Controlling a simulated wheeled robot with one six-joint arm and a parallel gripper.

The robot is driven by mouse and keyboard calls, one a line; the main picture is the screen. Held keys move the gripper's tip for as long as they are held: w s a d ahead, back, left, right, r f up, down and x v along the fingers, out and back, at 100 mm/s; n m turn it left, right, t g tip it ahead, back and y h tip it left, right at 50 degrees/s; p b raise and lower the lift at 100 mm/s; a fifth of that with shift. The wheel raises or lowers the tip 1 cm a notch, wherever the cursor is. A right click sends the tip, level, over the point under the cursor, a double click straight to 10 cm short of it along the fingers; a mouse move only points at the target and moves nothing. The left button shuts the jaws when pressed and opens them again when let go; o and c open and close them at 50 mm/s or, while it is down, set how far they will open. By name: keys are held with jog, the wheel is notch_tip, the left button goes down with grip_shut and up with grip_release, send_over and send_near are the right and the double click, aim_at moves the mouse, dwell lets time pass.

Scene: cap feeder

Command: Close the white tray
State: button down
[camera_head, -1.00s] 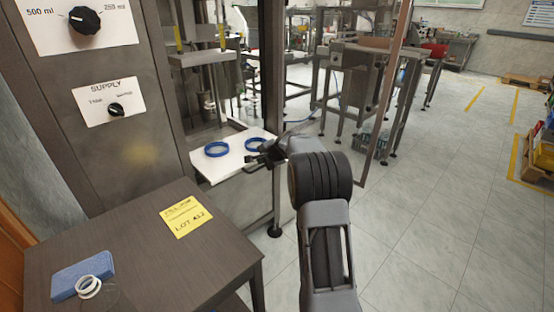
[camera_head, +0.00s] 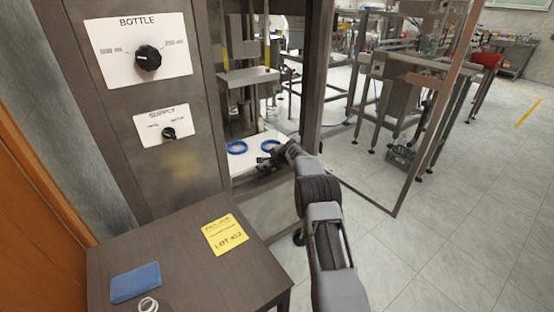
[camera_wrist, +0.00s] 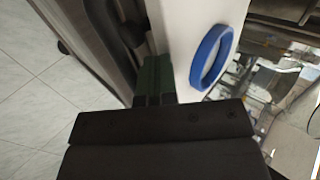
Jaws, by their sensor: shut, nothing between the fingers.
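The white tray (camera_head: 246,163) sits low in the opening of the steel machine, and a blue ring (camera_head: 237,147) lies on it. A second blue ring (camera_head: 270,145) lies on it further right, partly behind my gripper (camera_head: 266,161). My gripper is shut and empty, at the front edge of the tray. In the wrist view, the green fingertips (camera_wrist: 154,65) are close beside the white tray (camera_wrist: 180,45), with one blue ring (camera_wrist: 211,56) on it. Whether the fingers touch the tray cannot be told.
A dark table (camera_head: 190,262) stands in front, with a yellow note (camera_head: 225,235), a blue block (camera_head: 135,283) and a white bottle neck (camera_head: 148,304). The machine's open door frame (camera_head: 434,110) stands to the right. Open floor (camera_head: 450,240) lies at the right.

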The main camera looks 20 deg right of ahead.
jog(key=shift+w+a+p, duration=0.2)
jog(key=shift+w+p, duration=0.6)
jog(key=shift+w, duration=0.2)
jog(key=shift+r, duration=0.15)
